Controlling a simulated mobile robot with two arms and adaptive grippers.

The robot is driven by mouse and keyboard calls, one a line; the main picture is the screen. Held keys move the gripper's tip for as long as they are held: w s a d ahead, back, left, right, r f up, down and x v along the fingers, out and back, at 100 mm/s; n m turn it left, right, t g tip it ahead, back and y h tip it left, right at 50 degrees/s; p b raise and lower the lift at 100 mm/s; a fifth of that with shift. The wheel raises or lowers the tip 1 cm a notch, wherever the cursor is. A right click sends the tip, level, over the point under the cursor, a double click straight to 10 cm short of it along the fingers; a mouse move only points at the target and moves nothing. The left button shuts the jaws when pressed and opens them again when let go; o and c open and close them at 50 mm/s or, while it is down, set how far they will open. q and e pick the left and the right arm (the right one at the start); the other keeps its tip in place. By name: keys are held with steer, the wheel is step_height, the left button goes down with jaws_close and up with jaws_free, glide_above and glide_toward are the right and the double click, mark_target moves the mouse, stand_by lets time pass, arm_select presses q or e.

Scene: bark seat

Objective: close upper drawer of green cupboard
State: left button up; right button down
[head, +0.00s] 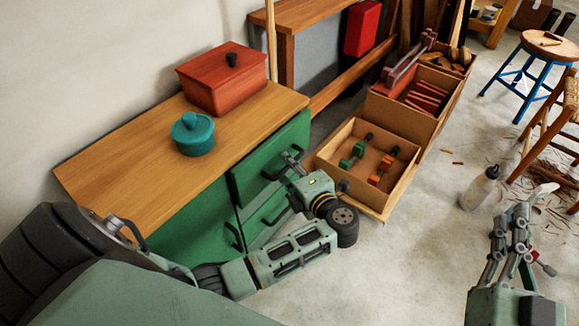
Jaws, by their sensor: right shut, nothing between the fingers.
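The green cupboard (190,226) stands against the wall under a wooden top. Its upper drawer (296,132) has a green front at the right part, which seems to stand out a little; how far is hard to tell. A lower front with a dark handle shows below it, partly behind my arm. My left gripper (287,160) is at the upper drawer's front, near its handle; contact and finger opening are unclear. My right gripper (517,215) is shut and empty over the floor at the right, away from the cupboard.
A red box with a lid (222,80) and a teal pot (192,135) stand on the cupboard top. A wooden crate with dumbbells (330,150) sits close right of my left wrist. A bottle (478,188) stands on the floor near my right gripper.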

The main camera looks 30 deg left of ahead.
arm_select(q)
jaws_close()
stand_by(0.3)
stand_by(0.4)
